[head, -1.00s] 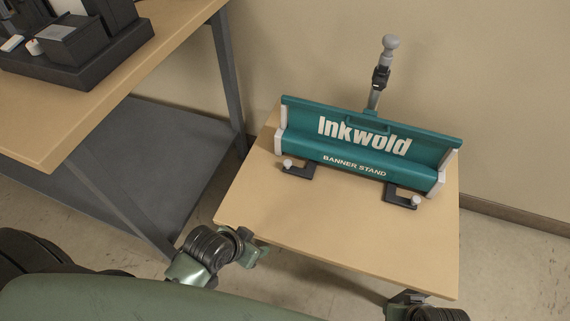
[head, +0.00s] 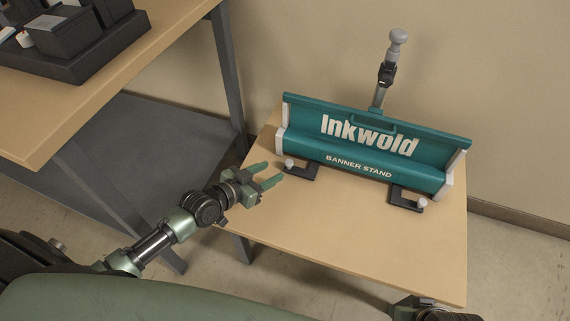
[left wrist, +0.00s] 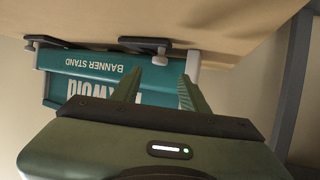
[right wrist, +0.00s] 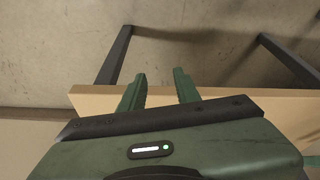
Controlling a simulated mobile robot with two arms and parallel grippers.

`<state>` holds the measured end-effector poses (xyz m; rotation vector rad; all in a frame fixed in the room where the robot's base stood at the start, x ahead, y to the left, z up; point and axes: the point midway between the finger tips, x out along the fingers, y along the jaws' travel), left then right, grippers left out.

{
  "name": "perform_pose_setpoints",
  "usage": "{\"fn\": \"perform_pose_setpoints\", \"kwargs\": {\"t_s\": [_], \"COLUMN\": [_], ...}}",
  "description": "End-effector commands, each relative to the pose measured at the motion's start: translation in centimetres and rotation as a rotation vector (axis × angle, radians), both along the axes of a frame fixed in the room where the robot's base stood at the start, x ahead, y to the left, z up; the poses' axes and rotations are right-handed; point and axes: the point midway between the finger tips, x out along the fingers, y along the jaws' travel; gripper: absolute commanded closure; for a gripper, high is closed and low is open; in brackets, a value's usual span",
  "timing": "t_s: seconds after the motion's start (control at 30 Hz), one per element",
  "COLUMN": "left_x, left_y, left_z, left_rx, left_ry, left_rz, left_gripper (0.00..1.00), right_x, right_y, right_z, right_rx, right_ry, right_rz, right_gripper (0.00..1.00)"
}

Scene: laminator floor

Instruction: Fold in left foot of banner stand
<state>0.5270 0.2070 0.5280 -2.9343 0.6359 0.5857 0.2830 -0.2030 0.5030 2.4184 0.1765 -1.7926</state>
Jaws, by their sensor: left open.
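The teal banner stand (head: 360,165) lies on the small wooden table, with "Inkwold" on its upright panel and a pole behind. Its left foot (head: 301,171) is a black bracket with a pale knob, sticking out from the front. Its right foot (head: 407,198) sticks out likewise. My left gripper (head: 272,174) is open and empty, just left of the left foot and apart from it. In the left wrist view the open fingers (left wrist: 157,88) point toward the stand, with a foot and knob (left wrist: 150,45) beyond them. My right gripper (right wrist: 160,90) is open and empty by the table edge.
The small table (head: 340,235) has clear room in front of the stand. A larger workbench (head: 160,50) with dark equipment (head: 75,40) stands at the left, its grey leg close to the small table. A wall is behind.

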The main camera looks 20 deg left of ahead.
Motion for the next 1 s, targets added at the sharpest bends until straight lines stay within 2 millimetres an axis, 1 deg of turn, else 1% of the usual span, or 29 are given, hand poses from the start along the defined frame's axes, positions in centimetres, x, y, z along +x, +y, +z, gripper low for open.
{"fn": "perform_pose_setpoints", "kwargs": {"t_s": [0.07,0.2,0.37,0.5,0.63,0.87,0.9,0.97,1.0], "left_x": [0.6,2.2,4.5,5.8,6.3,6.4,6.4,6.4,6.4], "left_y": [-0.2,-1.0,-2.1,-2.7,-2.9,-3.0,-3.0,-3.0,-2.9], "left_z": [-0.3,-1.1,-2.1,-2.7,-2.9,-2.9,-2.9,-2.9,-2.9], "left_rx": [-0.002,-0.003,-0.003,-0.002,-0.001,0.000,0.000,0.000,0.000], "left_ry": [-0.004,-0.004,-0.004,-0.002,-0.001,-0.001,-0.001,-0.001,-0.001], "left_rz": [0.002,0.001,0.002,0.000,0.000,0.000,0.000,0.000,0.000], "left_gripper": [0.56,0.56,0.56,0.56,0.56,0.56,0.59,0.75,0.86], "right_x": [-0.1,-0.7,-1.0,-1.0,-1.0,-1.0,-1.0,-1.0,-1.0], "right_y": [0.0,-0.1,-0.2,-0.2,-0.2,-0.2,-0.2,-0.2,-0.2], "right_z": [0.5,2.2,2.6,2.1,2.0,2.0,2.0,2.0,2.0], "right_rx": [0.000,0.001,0.001,0.000,0.000,0.000,0.000,0.000,0.000], "right_ry": [-0.005,-0.015,-0.018,-0.016,-0.016,-0.016,-0.016,-0.016,-0.016], "right_rz": [0.000,-0.001,-0.002,-0.003,-0.003,-0.003,-0.003,-0.003,-0.003], "right_gripper": [0.68,0.68,0.68,0.68,0.68,0.68,0.68,0.68,0.68]}}
